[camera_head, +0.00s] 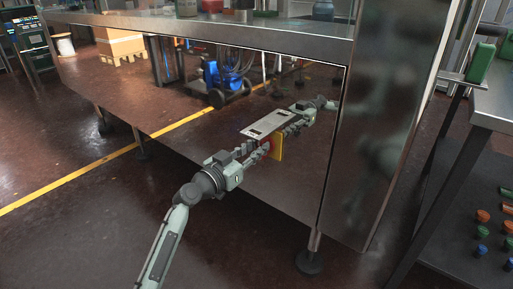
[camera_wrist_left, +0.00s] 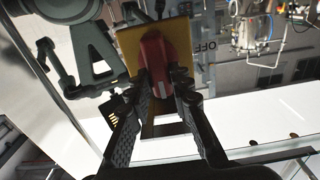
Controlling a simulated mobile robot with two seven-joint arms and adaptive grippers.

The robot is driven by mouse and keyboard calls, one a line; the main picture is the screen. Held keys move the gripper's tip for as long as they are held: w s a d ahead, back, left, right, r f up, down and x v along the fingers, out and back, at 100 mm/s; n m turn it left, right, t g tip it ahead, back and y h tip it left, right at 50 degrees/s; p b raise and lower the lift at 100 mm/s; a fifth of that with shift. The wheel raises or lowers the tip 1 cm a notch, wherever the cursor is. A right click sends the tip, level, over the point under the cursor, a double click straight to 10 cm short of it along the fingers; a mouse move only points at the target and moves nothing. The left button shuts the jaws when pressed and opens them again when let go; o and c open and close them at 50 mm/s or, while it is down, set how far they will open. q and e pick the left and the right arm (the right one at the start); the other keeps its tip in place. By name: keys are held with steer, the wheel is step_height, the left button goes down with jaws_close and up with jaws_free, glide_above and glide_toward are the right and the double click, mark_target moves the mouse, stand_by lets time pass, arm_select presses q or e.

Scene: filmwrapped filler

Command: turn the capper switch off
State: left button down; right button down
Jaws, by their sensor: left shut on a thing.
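The capper switch is a red knob (camera_wrist_left: 153,52) on a yellow plate (camera_wrist_left: 131,42), set on the shiny front panel of the machine. In the head view the yellow plate (camera_head: 278,147) shows just beyond my left fingertips, with the knob mostly hidden. My left gripper (camera_head: 265,147) comes in from the left and is shut on the red knob. In the left wrist view its two dark fingers (camera_wrist_left: 165,87) lie on either side of the knob. The word OFF (camera_wrist_left: 208,48) is printed to the right of the yellow plate. My right gripper is not in view.
A pale plate with dark cut-outs (camera_head: 269,123) sits just above my left gripper. The mirror-like panel (camera_head: 180,95) reflects my arm and a blue machine. A side table (camera_head: 492,105) stands at the right, with several coloured caps on its lower shelf. The floor at left is clear.

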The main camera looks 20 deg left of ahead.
arm_select(q)
steer(key=shift+n, duration=0.3)
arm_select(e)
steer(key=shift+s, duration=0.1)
arm_select(q)
steer(key=n, duration=0.3)
steer(key=shift+a, duration=0.15)
steer(key=shift+a+n+p, duration=0.1)
steer(key=shift+n+p, duration=0.2)
steer(key=shift+n, duration=0.6)
steer(key=shift+w+f+n, duration=0.1)
steer(key=shift+n, duration=0.8)
steer(key=n, duration=0.3)
steer(key=n+p, duration=0.1)
steer(key=n, duration=0.3)
steer(key=f+n+p, duration=0.1)
steer(key=n, duration=0.2)
steer(key=shift+w+a+n, duration=0.1)
steer(key=shift+a+n, duration=0.2)
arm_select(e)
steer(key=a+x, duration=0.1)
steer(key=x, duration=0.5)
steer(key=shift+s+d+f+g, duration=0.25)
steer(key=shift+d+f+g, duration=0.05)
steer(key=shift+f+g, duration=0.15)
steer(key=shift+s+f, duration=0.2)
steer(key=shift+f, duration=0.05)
